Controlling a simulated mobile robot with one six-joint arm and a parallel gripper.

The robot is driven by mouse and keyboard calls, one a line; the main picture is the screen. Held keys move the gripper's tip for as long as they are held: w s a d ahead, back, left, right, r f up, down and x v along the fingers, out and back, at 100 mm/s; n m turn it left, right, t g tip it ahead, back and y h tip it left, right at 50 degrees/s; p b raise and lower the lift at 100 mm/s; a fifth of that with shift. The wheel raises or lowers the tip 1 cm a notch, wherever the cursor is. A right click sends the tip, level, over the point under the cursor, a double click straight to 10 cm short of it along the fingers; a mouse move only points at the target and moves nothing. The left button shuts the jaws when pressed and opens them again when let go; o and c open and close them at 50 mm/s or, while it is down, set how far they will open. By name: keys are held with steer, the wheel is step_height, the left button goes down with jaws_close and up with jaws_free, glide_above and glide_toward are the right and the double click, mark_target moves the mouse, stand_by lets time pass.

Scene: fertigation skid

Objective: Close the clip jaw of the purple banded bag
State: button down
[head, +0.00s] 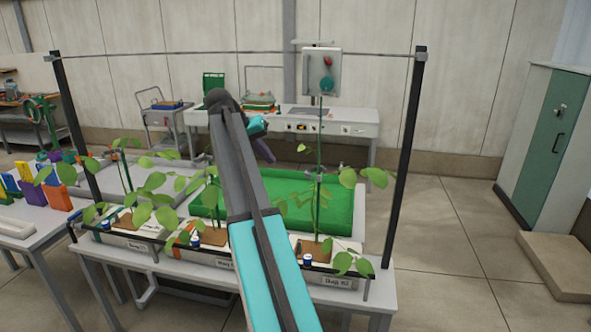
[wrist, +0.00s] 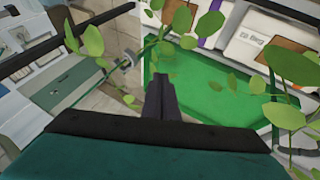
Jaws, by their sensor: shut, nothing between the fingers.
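In the wrist view a narrow purple band (wrist: 208,26) shows beside a white bag (wrist: 252,40) with a brown top; I take it for the purple banded bag. In the head view I cannot make that band out, and my arm covers part of the bag row. A small grey clip (head: 317,178) sits on the tall stem of the right plant (head: 320,205); a clip also shows in the wrist view (wrist: 128,60). Its jaw state is too small to tell. My gripper (head: 265,151) is shut and empty above the green tray, apart from the clip; its fingers (wrist: 160,88) also show in the wrist view.
The green tray (head: 340,207) lies behind the bags. Black posts (head: 410,130) and a top wire (head: 150,57) frame the plants, whose leaves spread around my arm. A table with coloured blocks (head: 20,222) stands left.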

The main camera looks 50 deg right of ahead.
steer(key=shift+s+d+r, duration=0.1)
steer(key=shift+d+r, duration=0.05)
steer(key=shift+r, duration=0.25)
steer(key=shift+s+d+r, duration=0.1)
steer(key=shift+r, duration=0.3)
steer(key=shift+f, duration=0.1)
steer(key=s+d+f+b, duration=0.4)
steer(key=d+f+b, duration=0.1)
steer(key=d+f, duration=0.2)
steer(key=shift+d+f+b, duration=0.3)
steer(key=shift+d+f, duration=0.1)
steer(key=shift+d, duration=0.4)
